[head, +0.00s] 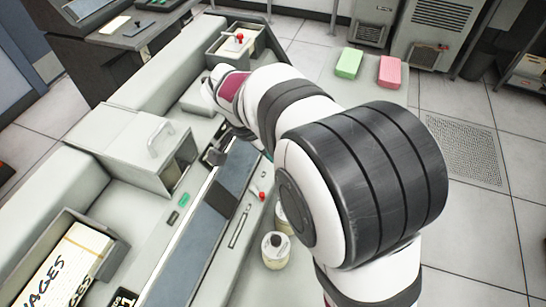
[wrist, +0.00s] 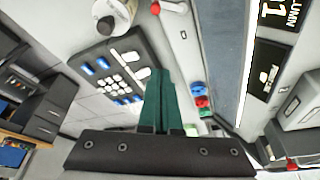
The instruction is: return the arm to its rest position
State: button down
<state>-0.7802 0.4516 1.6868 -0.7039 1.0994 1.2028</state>
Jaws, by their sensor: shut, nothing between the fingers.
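My arm (head: 360,180), white with dark bands, spans the middle of the head view and reaches over the grey machine (head: 110,230). My gripper (wrist: 162,75) shows in the wrist view as two dark green fingers side by side, shut with nothing between them. A black bar crosses the view below them. In the head view the fingers are mostly hidden behind my arm, and I cannot make out their tips. No rest position is marked in either view.
A black keypad (wrist: 118,75), a red-tipped lever (wrist: 172,7) and coloured buttons (wrist: 201,103) lie around the fingers. A card tray (head: 60,270) is at lower left. Green (head: 349,63) and pink (head: 390,72) blocks sit at the back.

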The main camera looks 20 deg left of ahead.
dwell(0.4)
jog(key=s+d+r+g+y, duration=0.1)
jog(key=s+d+r+g, duration=0.15)
jog(key=s+d, duration=0.55)
jog(key=s+d+r+g, duration=0.1)
jog(key=s+d+r, duration=0.25)
jog(key=d, duration=0.75)
jog(key=s+d+f+y, duration=0.2)
jog(key=s, duration=0.9)
jog(key=shift+s+d+y, duration=0.25)
jog(key=shift+d+y, duration=0.05)
jog(key=shift+d, duration=0.1)
